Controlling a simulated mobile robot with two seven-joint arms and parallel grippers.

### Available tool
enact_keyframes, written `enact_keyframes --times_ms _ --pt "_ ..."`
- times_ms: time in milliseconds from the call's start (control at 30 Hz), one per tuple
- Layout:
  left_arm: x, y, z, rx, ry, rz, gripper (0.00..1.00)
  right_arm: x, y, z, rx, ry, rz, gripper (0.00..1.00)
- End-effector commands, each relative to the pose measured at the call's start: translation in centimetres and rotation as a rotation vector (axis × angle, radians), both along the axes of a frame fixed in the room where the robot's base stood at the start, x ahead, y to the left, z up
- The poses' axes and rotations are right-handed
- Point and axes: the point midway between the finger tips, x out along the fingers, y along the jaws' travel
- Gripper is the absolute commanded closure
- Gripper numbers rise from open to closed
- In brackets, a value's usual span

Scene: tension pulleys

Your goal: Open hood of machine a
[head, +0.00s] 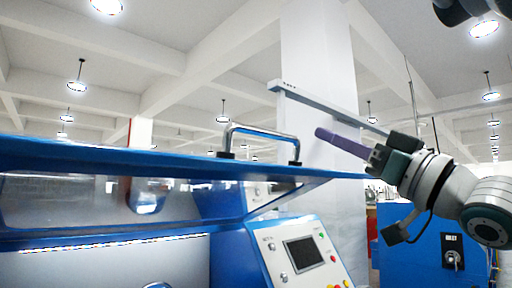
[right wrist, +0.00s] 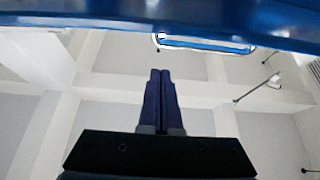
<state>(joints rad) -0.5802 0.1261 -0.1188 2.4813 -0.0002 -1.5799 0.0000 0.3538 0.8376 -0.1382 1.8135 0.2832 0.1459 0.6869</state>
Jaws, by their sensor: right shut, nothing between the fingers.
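The hood (head: 100,157) of the machine has a blue frame and a clear panel. Its edge crosses the left half of the head view, seen nearly edge-on; how far it is raised I cannot tell. A chrome handle (head: 262,129) stands on its top. My right gripper (head: 319,133) is right of the handle in the head view, apart from it, with purple fingers together and empty. In the right wrist view the shut fingers (right wrist: 160,72) point toward the blue hood edge (right wrist: 120,14), with the handle (right wrist: 205,43) right of their tips. My left gripper is not in view.
A slanted control panel (head: 304,252) with a screen and buttons sits below the hood's right end. A grey bar (head: 325,106) passes behind my right gripper. A blue cabinet (head: 414,254) stands at the right, and a white column (head: 318,60) stands behind.

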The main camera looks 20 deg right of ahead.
Motion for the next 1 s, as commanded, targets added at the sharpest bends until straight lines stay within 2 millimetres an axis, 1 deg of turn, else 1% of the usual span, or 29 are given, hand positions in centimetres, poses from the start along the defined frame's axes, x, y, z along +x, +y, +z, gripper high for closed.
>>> enact_keyframes --times_ms 33,100,300,400,700,767,833,1000 --pt "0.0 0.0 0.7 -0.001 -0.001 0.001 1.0 0.2 -0.1 -1.0 0.005 0.012 -0.002 1.0" --pt "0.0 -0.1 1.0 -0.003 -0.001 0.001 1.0 0.3 0.0 -2.0 0.006 0.012 -0.001 1.0" --pt "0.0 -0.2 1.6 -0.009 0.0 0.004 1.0 0.5 0.1 -3.7 0.003 0.008 -0.002 1.0" --pt "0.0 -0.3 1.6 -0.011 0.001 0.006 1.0 0.5 0.1 -4.1 0.002 0.007 -0.002 1.0" --pt "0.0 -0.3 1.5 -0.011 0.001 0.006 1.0 0.5 0.1 -4.2 0.002 0.006 -0.001 1.0" --pt "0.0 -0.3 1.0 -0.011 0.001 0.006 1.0 0.5 0.1 -4.6 0.004 0.004 -0.001 1.0" --pt "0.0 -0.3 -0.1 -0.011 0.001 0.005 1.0 0.3 0.1 -5.6 0.008 -0.005 0.0 1.0" --pt "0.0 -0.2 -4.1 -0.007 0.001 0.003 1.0 -0.2 -0.2 -9.2 0.025 -0.043 -0.001 1.0"
